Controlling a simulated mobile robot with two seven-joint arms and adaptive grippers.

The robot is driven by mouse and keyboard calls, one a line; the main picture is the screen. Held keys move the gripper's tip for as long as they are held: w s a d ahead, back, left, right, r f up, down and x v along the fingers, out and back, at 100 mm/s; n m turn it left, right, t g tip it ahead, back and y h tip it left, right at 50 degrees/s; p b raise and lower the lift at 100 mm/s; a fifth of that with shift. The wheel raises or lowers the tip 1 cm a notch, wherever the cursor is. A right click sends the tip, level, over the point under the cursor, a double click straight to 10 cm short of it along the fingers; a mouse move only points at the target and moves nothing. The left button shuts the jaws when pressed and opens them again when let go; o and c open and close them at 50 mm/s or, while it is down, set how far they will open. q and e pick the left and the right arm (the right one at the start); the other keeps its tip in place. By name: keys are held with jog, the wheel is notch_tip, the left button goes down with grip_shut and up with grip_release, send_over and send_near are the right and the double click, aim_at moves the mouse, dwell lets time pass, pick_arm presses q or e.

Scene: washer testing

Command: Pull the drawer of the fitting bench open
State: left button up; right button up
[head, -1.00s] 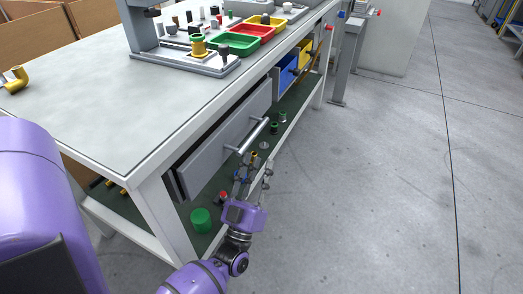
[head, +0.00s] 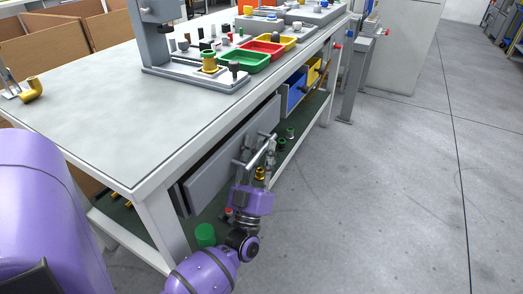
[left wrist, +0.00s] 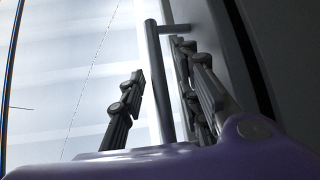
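The fitting bench (head: 85,108) has a grey drawer (head: 212,172) under its top, with a round bar handle (head: 262,152) on the front. The drawer front sits close under the bench edge and looks shut. My left gripper (head: 256,152) is at the handle, coming from below and in front. In the left wrist view the handle bar (left wrist: 160,80) stands between the two open fingers of the left gripper (left wrist: 165,90). A gap shows between the left finger and the bar; contact on the right side cannot be told. My right gripper is not in view.
Green, red and yellow trays (head: 263,48) and a grey fixture stand on the bench top. Blue and yellow bins (head: 293,90) hang further along. A green cylinder (head: 205,235) and small fittings are on the lower shelf. The floor (head: 370,200) to the right is clear.

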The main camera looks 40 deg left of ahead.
pick_arm(q)
grip_shut()
jog(key=shift+d, duration=0.15)
jog(key=w+d, duration=0.3)
jog(key=d, duration=0.9)
jog(key=w+d, duration=0.3)
jog(key=d, duration=1)
jog(key=shift+f, duration=0.1)
grip_release()
jog(key=shift+a, duration=0.1)
